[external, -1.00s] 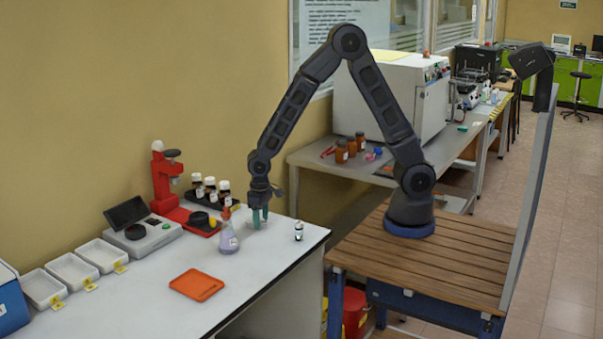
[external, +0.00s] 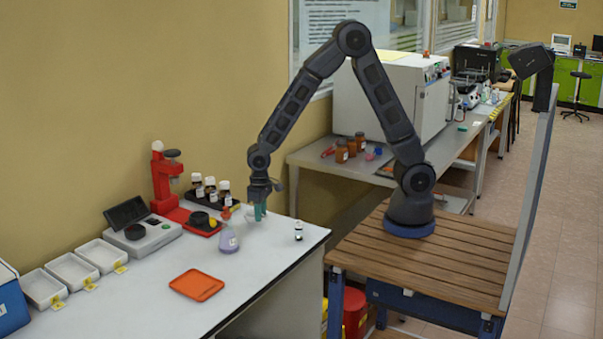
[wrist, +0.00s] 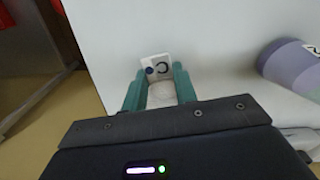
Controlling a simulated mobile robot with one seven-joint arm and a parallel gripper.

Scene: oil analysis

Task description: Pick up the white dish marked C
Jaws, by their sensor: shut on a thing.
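The white dish marked C (wrist: 161,94) is between the two green fingers of my gripper (wrist: 158,82) in the wrist view. Its white tag with a black C and a dark dot faces the camera. My gripper is shut on the dish. In the external view my gripper (external: 257,213) points down close above the back part of the white bench, and the dish is small and mostly hidden by the fingers there.
A small vial (external: 298,231) stands to the right. An orange tray (external: 196,285) lies in front.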

